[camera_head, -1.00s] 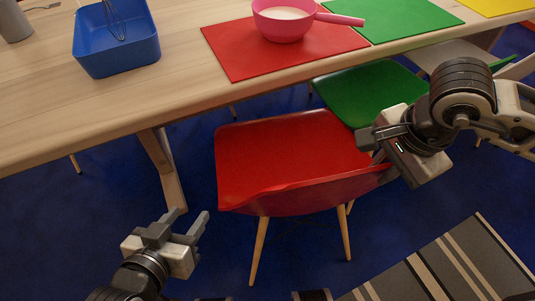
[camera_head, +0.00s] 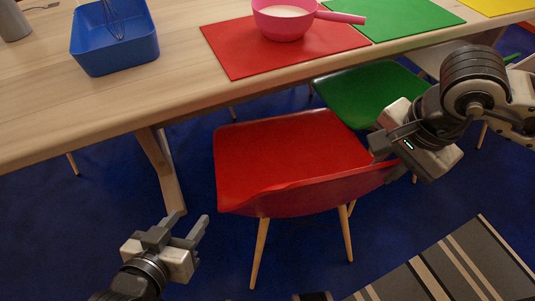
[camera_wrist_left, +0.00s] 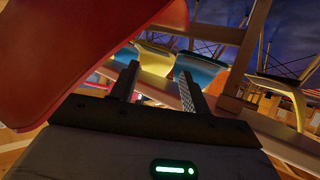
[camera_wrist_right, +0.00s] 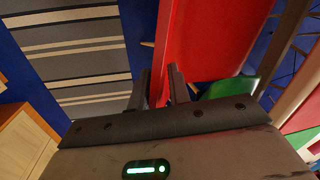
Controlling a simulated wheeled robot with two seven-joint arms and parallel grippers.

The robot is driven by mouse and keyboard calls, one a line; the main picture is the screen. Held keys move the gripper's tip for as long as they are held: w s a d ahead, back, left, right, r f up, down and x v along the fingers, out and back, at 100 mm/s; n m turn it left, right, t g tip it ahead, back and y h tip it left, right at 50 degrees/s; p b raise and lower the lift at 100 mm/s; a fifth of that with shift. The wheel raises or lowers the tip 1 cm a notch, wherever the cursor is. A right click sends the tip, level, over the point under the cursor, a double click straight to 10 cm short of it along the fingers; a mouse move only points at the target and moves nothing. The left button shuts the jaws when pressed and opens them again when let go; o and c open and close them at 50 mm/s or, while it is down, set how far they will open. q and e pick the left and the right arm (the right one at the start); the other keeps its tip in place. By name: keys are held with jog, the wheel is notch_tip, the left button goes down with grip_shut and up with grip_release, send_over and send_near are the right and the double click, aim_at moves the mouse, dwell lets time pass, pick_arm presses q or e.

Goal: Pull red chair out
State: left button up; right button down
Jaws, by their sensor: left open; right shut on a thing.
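The red chair (camera_head: 285,160) stands at the near side of the wooden table, its seat partly under the table edge and its low back towards me. My right gripper (camera_head: 380,152) is at the chair's right rear edge. In the right wrist view, its fingers (camera_wrist_right: 161,88) are shut on the red rim of the chair (camera_wrist_right: 210,40). My left gripper (camera_head: 200,228) is open and empty, low to the left of the chair. In the left wrist view, the open fingers (camera_wrist_left: 158,85) are apart from the red shell (camera_wrist_left: 80,50).
The table (camera_head: 60,115) holds a blue bin (camera_head: 115,45), a pink pan (camera_head: 285,20) on a red mat (camera_head: 230,60), and a green mat (camera_head: 400,15). A green chair (camera_head: 370,95) stands close on the right. A striped rug (camera_head: 450,265) lies at the lower right; blue floor is open nearby.

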jog(key=shift+w+a+r, duration=0.15)
jog(key=shift+w+r, duration=0.05)
jog(key=shift+r, duration=0.1)
